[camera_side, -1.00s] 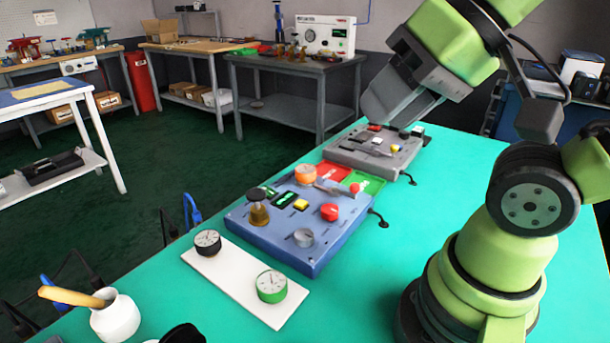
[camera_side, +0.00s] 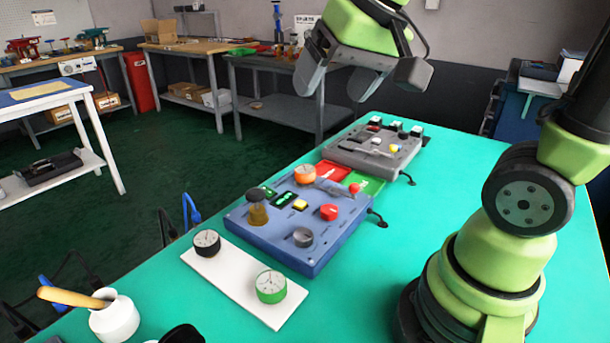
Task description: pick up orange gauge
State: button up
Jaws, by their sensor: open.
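The orange gauge (camera_side: 305,174) is a short round piece with a pale face. It sits at the back edge of the blue panel box (camera_side: 312,257), near the red pad. My gripper (camera_side: 335,84) is open and empty, high above the far part of the table. It is well above the orange gauge and apart from it. The fingers point down, with a wide gap between them.
A black gauge (camera_side: 207,242) and a green gauge (camera_side: 271,286) stand on a white plate (camera_side: 232,281). A grey panel box (camera_side: 352,158) lies behind red (camera_side: 334,171) and green (camera_side: 371,185) pads. A brass knob (camera_side: 257,207) stands on the blue box.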

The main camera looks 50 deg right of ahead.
jog(key=w+d+f+g+h, duration=0.1)
jog(key=w+d+f, duration=0.25)
jog(key=w, duration=0.25)
jog(key=m+g+h, duration=0.1)
jog(key=m+g, duration=0.1)
send_near(305, 169)
jog(key=x, duration=0.4)
jog(key=shift+w+f, duration=0.25)
jog(key=shift+f, duration=0.05)
jog(key=shift+s+x, duration=0.2)
jog(key=shift+x, duration=2.7)
jog(key=c, duration=1.1)
jog(key=shift+o, duration=0.2)
